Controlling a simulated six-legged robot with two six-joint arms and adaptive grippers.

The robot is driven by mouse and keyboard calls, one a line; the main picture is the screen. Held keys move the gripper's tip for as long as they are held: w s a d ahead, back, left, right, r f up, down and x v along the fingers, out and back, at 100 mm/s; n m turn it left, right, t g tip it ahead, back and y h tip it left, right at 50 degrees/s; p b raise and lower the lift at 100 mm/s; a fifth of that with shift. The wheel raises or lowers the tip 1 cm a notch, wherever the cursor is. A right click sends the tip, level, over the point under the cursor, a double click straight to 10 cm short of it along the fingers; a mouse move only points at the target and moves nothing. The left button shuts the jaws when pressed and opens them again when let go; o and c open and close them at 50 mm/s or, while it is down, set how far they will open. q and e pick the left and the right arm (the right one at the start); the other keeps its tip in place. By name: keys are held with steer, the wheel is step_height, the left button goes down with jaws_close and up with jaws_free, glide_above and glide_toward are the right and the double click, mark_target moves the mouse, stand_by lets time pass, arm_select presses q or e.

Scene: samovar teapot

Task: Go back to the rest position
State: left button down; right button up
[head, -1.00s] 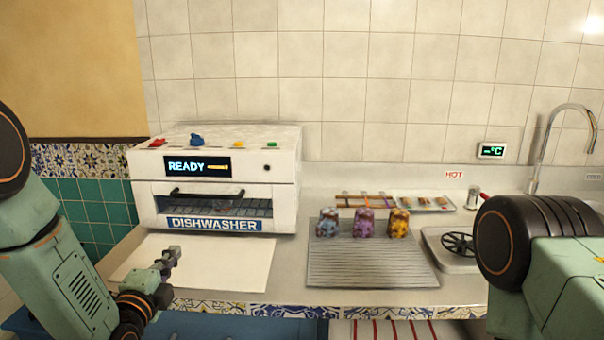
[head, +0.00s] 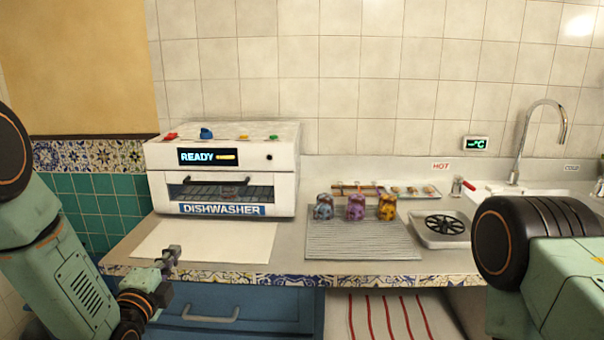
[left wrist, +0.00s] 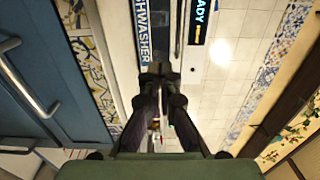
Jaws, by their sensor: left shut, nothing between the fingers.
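My left gripper (head: 171,257) is at the lower left of the head view, in front of the counter's front edge by the white mat. It is shut with nothing between its fingers. In the left wrist view its fingertips (left wrist: 160,76) meet in the middle, with the dishwasher's label beyond them. My right arm shows at the right edge of the head view as a green link with a black joint; its gripper is out of the picture.
The white dishwasher (head: 225,170) reads READY. The white mat (head: 200,240) is bare. Three patterned glasses, blue (head: 323,207), purple (head: 355,207) and yellow (head: 387,207), stand at the back of the ribbed drainer (head: 360,240). A blue drawer (head: 255,305) lies below the counter.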

arm_select(q)
steer(key=s+d+f+n+g, duration=0.2)
steer(key=s+f+n+g, duration=0.7)
steer(key=s+f+n, duration=0.7)
steer(key=s+d+f+n+g, duration=0.1)
steer(key=s+f+g, duration=0.3)
steer(key=s, duration=0.9)
steer(key=s+f+n+g+y, duration=0.1)
steer(key=s+f+g, duration=0.4)
steer(key=s, duration=0.9)
step_height(320, 180, down, 3)
steer(key=shift+s+d+r+n, duration=0.1)
steer(key=shift+s+d+n, duration=0.2)
steer(key=shift+d+n, duration=0.15)
steer(key=c, duration=2.1)
jaws_free()
